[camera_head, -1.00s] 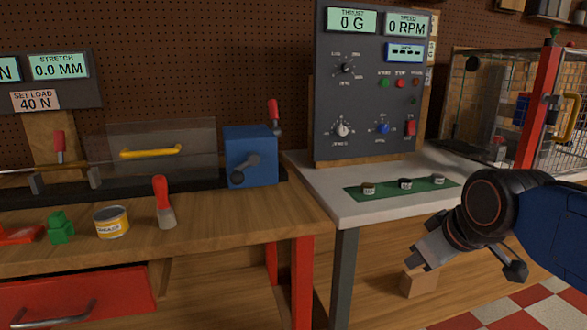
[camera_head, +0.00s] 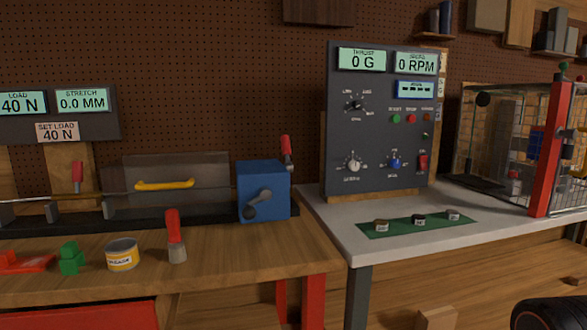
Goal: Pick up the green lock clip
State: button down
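A small green piece (camera_head: 71,258), which looks like the lock clip, stands on the wooden bench near the left, between a red-orange part and a round tin. Its shape is blocky with a raised top; fine detail is too small to tell. Nothing touches it from my side. My gripper is out of view; only a dark rounded part of my arm shows at the bottom right corner, far from the green piece.
A yellow-labelled tin (camera_head: 122,254) and a red-handled brush (camera_head: 175,236) stand right of the green piece. A red-orange part (camera_head: 27,262) lies left. Behind are a clear guard (camera_head: 178,170) and a blue box with a crank (camera_head: 263,188). A white table (camera_head: 400,237) adjoins.

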aim_at(72, 258)
jog(key=u, duration=0.4)
jog(key=k+u, duration=0.1)
jog(key=u, duration=0.25)
jog(key=j+u, duration=0.1)
jog(key=u, duration=0.3)
jog(key=k+u, duration=0.1)
jog(key=u, duration=0.3)
jog(key=j, duration=0.05)
